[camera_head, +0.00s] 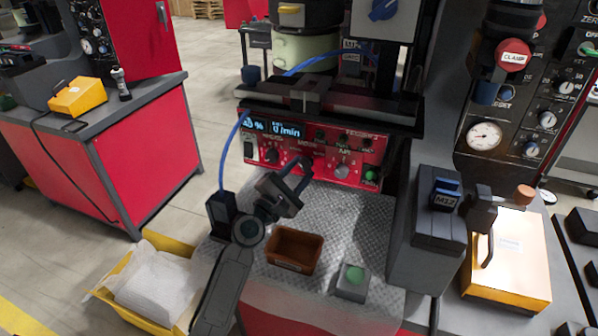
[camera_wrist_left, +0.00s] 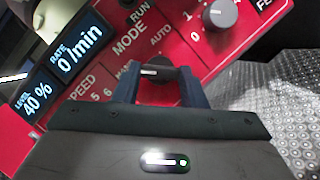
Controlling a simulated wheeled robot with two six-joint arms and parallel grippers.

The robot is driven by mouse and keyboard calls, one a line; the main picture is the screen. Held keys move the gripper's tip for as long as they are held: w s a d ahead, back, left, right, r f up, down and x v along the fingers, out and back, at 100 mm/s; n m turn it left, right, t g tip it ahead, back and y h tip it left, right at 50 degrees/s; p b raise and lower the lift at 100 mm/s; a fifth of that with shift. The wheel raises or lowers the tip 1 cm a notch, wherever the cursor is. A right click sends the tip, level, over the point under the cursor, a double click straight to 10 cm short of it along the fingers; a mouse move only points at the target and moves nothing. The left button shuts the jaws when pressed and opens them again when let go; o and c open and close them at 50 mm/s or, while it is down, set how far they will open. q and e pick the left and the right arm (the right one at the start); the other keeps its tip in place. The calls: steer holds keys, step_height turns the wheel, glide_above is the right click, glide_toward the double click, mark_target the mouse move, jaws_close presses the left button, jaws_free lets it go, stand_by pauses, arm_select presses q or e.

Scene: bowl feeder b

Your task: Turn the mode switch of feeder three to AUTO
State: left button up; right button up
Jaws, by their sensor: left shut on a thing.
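The red feeder control panel (camera_head: 372,157) is in the middle of the head view, with a lit display (camera_head: 272,130) reading a percentage and "0 /min". My left gripper (camera_head: 303,168) reaches up to the panel. In the left wrist view its two blue-grey fingers (camera_wrist_left: 158,88) are shut on a dark knob with a white mark, the mode switch (camera_wrist_left: 154,72), below the labels MODE and AUTO. The mark points to the left in that picture, away from the AUTO label (camera_wrist_left: 160,37). In the head view the gripper partly hides this switch. My right gripper is not in view.
Another grey knob (camera_wrist_left: 221,13) sits beside the switch on the panel. A brown tray (camera_head: 294,250) and a green-button box (camera_head: 352,281) stand on the metal plate below. A grey block (camera_head: 430,240) and an orange box (camera_head: 510,262) stand to the right.

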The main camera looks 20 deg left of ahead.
arm_select(q)
steer(key=m+g+p, duration=0.1)
steer(key=m, duration=0.2)
steer(key=shift+r+h, duration=0.2)
steer(key=shift+h, duration=0.1)
steer(key=shift+a+r+m+g+p, duration=0.1)
steer(key=shift+m+g+p, duration=0.4)
steer(key=shift+m+p, duration=0.5)
steer(key=m+g+p, duration=0.1)
steer(key=m+p, duration=0.1)
steer(key=m, duration=0.1)
steer(key=shift+r+m, duration=0.15)
steer(key=shift+m, duration=0.25)
steer(key=shift+r+m+g+p, duration=0.15)
steer(key=shift+m+g+p, duration=0.45)
steer(key=shift+m+p, duration=0.55)
steer(key=m+g+y+p, duration=0.1)
steer(key=m+y+p, duration=0.1)
steer(key=m+p, duration=0.1)
steer(key=shift+m+p, duration=0.35)
steer(key=shift+m, duration=0.2)
steer(key=shift+m+g+y+p, duration=0.3)
steer(key=shift+m+p, duration=0.2)
steer(key=shift+p, duration=0.05)
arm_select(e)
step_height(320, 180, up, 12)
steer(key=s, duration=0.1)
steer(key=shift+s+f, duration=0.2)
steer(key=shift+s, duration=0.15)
